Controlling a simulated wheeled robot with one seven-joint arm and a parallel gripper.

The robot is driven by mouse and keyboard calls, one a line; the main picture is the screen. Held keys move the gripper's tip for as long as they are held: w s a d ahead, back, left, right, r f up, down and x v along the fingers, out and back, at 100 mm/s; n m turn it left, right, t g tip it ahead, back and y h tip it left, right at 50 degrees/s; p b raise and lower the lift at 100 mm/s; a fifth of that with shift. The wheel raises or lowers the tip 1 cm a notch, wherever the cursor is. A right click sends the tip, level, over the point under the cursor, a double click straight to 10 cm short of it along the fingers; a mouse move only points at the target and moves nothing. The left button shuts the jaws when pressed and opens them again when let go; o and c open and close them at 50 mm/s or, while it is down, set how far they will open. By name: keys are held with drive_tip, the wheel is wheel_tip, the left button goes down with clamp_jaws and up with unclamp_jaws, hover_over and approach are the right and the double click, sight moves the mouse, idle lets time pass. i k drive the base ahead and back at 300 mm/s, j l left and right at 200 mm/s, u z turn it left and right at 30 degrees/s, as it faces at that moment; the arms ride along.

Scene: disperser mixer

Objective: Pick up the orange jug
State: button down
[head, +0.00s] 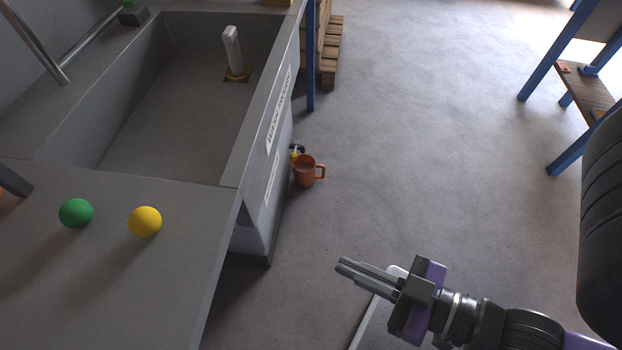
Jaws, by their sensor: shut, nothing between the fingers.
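The orange jug (304,174) stands on the floor beside the right side of the grey sink unit, with its handle to the right. Something small and yellow shows just behind its left rim. My gripper (340,265) is in the lower middle of the head view, pointing left. Its fingers are shut and empty. It is apart from the jug, below and a little to the right of it in the picture.
The sink unit (230,150) and its grey counter (130,290) fill the left side. A green ball (76,213) and a yellow ball (145,222) lie on the counter. A blue-legged table (550,80) stands at upper right. The floor between is clear.

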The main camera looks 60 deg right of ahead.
sight(305, 167)
drive_tip(key=z, duration=0.45)
drive_tip(key=i+z, duration=0.15)
drive_tip(key=z, duration=0.25)
drive_tip(key=i+l+z, duration=0.1)
drive_tip(key=z, duration=0.25)
drive_tip(key=i+z, duration=0.15)
drive_tip(key=z, duration=0.25)
drive_tip(key=i+j+z, duration=0.1)
drive_tip(key=z, duration=0.25)
drive_tip(key=i+j, duration=0.45)
drive_tip(key=i, duration=0.3)
